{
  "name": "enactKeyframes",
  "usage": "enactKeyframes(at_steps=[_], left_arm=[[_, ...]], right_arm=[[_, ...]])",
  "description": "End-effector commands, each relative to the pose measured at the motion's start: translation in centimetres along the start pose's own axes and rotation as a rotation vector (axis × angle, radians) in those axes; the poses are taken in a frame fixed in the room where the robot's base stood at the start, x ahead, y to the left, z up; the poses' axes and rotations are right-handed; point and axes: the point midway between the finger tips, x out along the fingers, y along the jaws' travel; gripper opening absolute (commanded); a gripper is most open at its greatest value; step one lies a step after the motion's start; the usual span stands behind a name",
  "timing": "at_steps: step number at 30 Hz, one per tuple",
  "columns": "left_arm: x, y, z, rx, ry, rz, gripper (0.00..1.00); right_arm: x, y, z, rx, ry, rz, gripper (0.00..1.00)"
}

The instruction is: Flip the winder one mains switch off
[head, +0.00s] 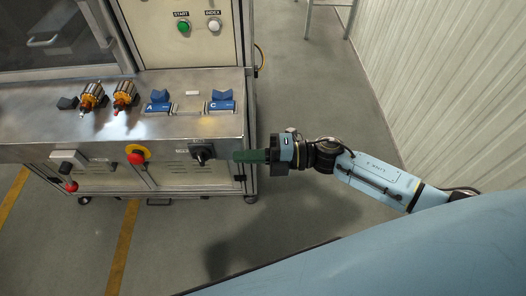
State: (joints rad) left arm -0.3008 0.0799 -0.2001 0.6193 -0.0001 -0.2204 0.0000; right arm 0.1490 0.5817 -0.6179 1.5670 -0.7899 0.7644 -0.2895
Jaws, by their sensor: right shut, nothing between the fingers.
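The mains switch (203,153) is a black rotary knob on a dark plate, on the front face of the winder (213,129) near its right corner. A small pale label sits just left of it. My right gripper (236,156) comes in from the right, its green fingers shut and empty. The fingertips are close beside the right side of the knob; I cannot tell whether they touch it. The knob's exact setting is too small to read. My left gripper is not in view.
A red emergency button on a yellow ring (137,154) and a red-knobbed lever (70,186) are left of the switch. Two copper-wound armatures (124,94) and blue holders (221,100) sit on the steel top. A corrugated wall (440,80) stands right; the floor between is clear.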

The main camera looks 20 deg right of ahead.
Motion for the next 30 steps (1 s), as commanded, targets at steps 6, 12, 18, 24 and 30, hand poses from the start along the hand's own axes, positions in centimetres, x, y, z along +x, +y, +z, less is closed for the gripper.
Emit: enactKeyframes(at_steps=[6, 12, 18, 24, 30], left_arm=[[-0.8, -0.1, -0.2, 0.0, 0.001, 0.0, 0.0], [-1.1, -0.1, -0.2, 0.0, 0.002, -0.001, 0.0], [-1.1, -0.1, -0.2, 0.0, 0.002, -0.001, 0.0], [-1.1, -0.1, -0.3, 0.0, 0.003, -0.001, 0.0], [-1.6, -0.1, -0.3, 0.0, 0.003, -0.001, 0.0]], right_arm=[[4.4, 0.2, 0.0, 0.002, 0.0, 0.003, 0.0], [6.5, 0.1, 0.0, 0.001, 0.0, 0.001, 0.0], [7.0, 0.0, 0.0, 0.001, 0.0, -0.001, 0.0], [6.9, 0.0, 0.0, 0.001, 0.0, 0.0, 0.0], [6.7, 0.2, 0.1, 0.0, -0.005, -0.014, 0.0]])
